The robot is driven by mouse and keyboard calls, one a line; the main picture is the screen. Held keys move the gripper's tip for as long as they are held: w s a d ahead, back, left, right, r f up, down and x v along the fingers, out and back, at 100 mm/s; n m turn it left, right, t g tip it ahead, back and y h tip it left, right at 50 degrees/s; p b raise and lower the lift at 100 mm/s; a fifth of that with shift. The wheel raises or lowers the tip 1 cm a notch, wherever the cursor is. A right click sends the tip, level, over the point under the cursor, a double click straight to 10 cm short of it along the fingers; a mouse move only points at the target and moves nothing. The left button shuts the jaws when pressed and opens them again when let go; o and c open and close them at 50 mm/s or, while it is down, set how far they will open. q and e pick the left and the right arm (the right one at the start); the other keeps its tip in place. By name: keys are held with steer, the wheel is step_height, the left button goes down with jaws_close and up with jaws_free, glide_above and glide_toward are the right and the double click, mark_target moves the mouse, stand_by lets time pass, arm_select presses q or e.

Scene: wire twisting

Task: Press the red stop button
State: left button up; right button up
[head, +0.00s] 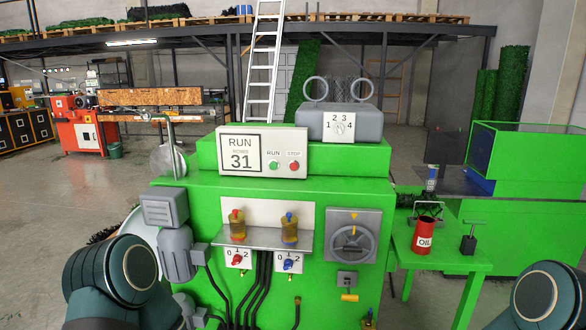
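The red stop button (294,166) sits on a pale control panel (262,173) on top of the green machine, under the word STOP. A green run button (274,165) is just to its left, and a display at the panel's left reads RUN 31. Nothing covers the buttons. Parts of my two arms show at the lower left and lower right corners, both well apart from the panel. Neither of my grippers is in view.
The green machine (300,204) fills the middle, with a handwheel (352,241), red and blue switches and hanging cables on its front. A grey box (338,124) with a numbered dial stands behind the panel. A green side table (440,258) holds a red oil can (426,236).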

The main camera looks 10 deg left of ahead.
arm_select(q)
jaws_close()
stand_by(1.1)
